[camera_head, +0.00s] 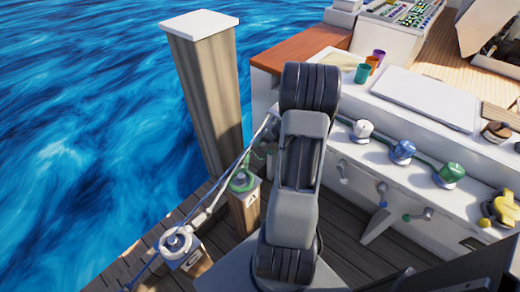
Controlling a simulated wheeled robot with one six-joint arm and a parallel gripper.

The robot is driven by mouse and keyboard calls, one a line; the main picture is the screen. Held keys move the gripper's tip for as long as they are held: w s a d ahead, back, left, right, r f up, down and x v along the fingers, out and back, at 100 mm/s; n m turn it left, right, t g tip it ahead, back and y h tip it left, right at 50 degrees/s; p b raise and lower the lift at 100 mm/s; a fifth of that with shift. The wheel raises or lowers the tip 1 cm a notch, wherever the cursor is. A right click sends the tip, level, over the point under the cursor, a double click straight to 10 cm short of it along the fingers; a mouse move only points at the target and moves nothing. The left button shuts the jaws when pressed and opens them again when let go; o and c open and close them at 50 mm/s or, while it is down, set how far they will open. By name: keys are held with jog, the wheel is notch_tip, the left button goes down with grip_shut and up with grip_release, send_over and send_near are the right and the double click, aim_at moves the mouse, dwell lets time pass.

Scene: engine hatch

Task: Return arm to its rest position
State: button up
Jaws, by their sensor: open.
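My arm (293,219) rises from its dark base at the lower middle of the head view. Its grey link stands nearly upright, with a black ribbed joint (311,87) at the top and another at the bottom. The arm appears folded, and its far end is hidden behind or beyond the links. I cannot make out my gripper or its fingers. No object is seen held by the arm.
A thick wooden post (208,95) with a white cap stands left of the arm, and roped bollards (176,243) stand below it. A white boat side with coloured winches (402,151) is close on the right. Coloured cups (362,73) stand behind. Open water lies left.

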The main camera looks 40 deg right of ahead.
jog(key=shift+s+d+r, duration=0.1)
jog(key=shift+s+r, duration=0.05)
jog(key=shift+r, duration=0.1)
dwell(0.4)
jog(key=s+a+r+m+h+p, duration=0.2)
jog(key=s+a+r+m+p, duration=0.2)
jog(key=a+r+m, duration=0.8)
jog(key=s+a+r+m+g+h+p, duration=0.1)
jog(key=s+a+r+m, duration=0.4)
jog(key=a+r+m, duration=0.8)
jog(key=h+p, duration=0.1)
jog(key=p, duration=0.1)
jog(key=shift+s+r+m+g+p, duration=0.3)
jog(key=shift+s+r+m+p, duration=0.05)
jog(key=shift+s+m+p, duration=0.05)
jog(key=shift+a, duration=0.1)
